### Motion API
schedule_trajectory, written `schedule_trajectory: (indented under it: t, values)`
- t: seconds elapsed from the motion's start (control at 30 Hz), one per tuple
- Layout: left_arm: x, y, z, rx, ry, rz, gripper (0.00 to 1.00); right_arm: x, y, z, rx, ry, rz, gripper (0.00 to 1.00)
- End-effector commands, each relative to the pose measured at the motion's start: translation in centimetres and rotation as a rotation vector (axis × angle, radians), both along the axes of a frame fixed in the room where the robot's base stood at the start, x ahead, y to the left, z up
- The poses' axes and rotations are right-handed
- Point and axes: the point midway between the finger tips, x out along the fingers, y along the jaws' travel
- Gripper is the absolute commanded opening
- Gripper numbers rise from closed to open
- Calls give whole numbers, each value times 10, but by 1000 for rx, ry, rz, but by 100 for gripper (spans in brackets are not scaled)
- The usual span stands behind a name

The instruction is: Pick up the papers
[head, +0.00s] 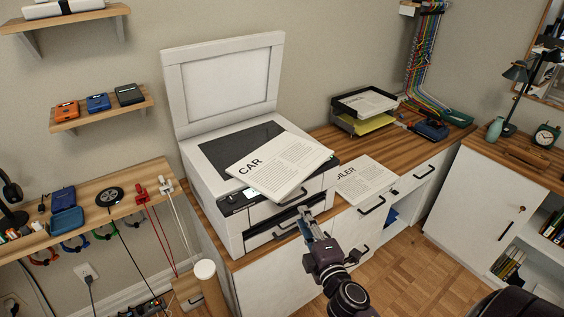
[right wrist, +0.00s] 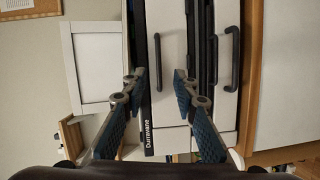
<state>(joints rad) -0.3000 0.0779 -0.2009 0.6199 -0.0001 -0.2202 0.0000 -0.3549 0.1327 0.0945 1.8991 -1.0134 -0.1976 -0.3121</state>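A stack of papers titled "CAR" (head: 278,162) lies tilted on top of the white printer (head: 212,207), whose lid (head: 228,85) stands open. Another printed sheet (head: 364,181), its title partly hidden and ending in "ILER", lies on the wooden desk top right of the printer. My right gripper (head: 309,222) is in front of the printer's front, below the "CAR" papers and apart from them. In the right wrist view the right gripper (right wrist: 158,80) is open and empty, with the printer's front beyond its fingers. My left gripper is not in view.
A black paper tray (head: 366,112) with papers stands at the back right of the desk. Cabinet doors and drawers with black handles (head: 372,206) are below. A side shelf (head: 90,205) with cables and devices is at left. Parquet floor (head: 420,275) is open at lower right.

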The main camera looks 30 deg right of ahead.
Motion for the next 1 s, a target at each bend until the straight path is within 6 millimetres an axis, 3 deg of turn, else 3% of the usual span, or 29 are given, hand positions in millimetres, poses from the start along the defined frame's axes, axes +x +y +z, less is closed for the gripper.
schedule_trajectory:
  t: [0.03, 0.1, 0.2, 0.53, 0.8, 1.0]
  values:
    - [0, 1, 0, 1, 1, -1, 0, 0, -2, 20, -38, -30, 0, 27]
    - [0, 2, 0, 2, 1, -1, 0, 1, -3, 39, -76, -57, -1, 27]
    - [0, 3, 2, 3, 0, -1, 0, 4, -5, 51, -100, -74, -2, 27]
    - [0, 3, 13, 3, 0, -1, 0, 35, -10, 53, -100, -74, -1, 27]
    - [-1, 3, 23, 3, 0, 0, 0, 71, -16, 53, -98, -74, -2, 27]
    - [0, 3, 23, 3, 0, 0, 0, 78, -17, 51, -98, -72, -1, 27]
